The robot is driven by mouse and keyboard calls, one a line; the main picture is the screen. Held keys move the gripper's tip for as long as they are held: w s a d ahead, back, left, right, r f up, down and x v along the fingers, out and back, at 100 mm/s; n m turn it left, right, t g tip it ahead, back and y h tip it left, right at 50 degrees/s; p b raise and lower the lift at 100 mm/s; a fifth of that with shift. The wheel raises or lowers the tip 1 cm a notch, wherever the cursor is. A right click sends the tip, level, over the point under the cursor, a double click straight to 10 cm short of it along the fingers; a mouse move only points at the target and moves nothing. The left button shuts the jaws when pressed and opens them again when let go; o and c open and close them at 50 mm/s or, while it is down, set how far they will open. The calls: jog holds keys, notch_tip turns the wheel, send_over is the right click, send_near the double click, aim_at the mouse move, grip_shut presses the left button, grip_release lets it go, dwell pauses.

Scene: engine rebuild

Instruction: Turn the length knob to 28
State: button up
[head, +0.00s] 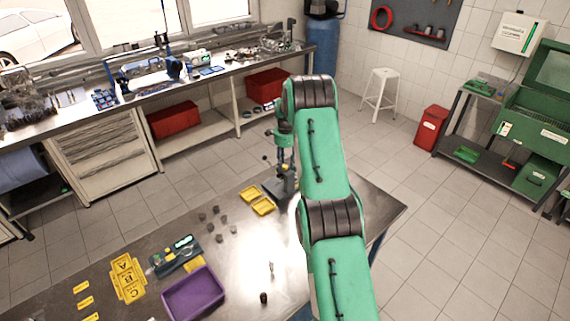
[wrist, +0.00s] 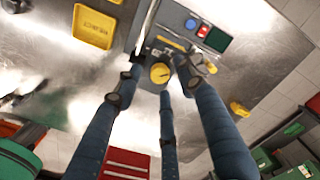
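A grey machine (wrist: 180,22) with a dark green display (wrist: 217,40) and a red and a blue button lies below my gripper in the wrist view. A round yellow knob (wrist: 159,73) with a dark mark shows between the fingers of my gripper (wrist: 158,78). The fingers are spread, with a visible gap to the knob on both sides; I cannot tell whether the third finger touches it. Another yellow round part (wrist: 238,108) shows right of the right finger. No label or number is readable. In the head view the machine (head: 280,188) is partly hidden by my arm.
The steel table (head: 130,228) carries yellow trays (head: 263,206), several small dark parts, a purple bin (head: 193,293) and a yellow lettered plate (head: 128,277). A yellow tray (wrist: 93,27) lies near the machine. A workbench (head: 80,118) stands behind, with open floor between.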

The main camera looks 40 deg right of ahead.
jog(key=shift+f, duration=0.55)
grip_shut()
